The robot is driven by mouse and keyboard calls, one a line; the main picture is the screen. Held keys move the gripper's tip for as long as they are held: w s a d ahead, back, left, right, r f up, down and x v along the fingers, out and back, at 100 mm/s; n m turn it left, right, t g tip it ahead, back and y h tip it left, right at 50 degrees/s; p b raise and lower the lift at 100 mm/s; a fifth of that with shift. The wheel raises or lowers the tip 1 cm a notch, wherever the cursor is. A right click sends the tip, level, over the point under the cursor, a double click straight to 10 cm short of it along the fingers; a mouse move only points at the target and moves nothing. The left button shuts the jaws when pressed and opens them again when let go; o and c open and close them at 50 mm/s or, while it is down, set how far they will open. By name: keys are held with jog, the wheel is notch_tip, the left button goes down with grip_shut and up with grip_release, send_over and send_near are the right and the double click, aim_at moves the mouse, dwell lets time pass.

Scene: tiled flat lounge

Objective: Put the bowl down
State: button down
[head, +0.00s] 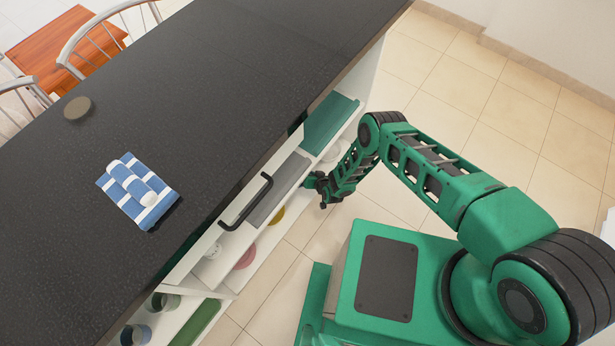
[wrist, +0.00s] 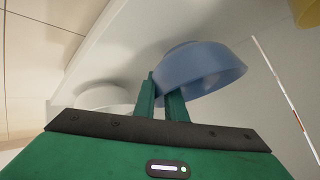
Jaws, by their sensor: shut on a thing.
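The blue bowl (wrist: 205,72) shows in the wrist view, just ahead of my gripper (wrist: 164,92). The green fingers are shut on the near side of the bowl. The bowl appears tilted in this view, inside a white shelf space. I cannot tell whether its base touches the shelf. In the head view, my gripper (head: 316,182) reaches into the open side of the counter, and I cannot make out the blue bowl there.
A white bowl (wrist: 105,97) stands left of my fingers, and part of a yellow thing (wrist: 307,12) shows at upper right. The dark counter top (head: 215,85) overhangs the shelves. A black handle (head: 246,203) sticks out nearby. Tiled floor (head: 470,85) is clear at the back right.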

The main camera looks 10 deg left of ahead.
jog(key=shift+f, duration=1.4)
jog(key=c, duration=1.8)
grip_release()
jog(key=shift+s+d+r, duration=0.1)
jog(key=v, duration=1.1)
jog(key=shift+d+r, duration=0.25)
jog(key=shift+r, duration=0.05)
jog(key=shift+s, duration=0.2)
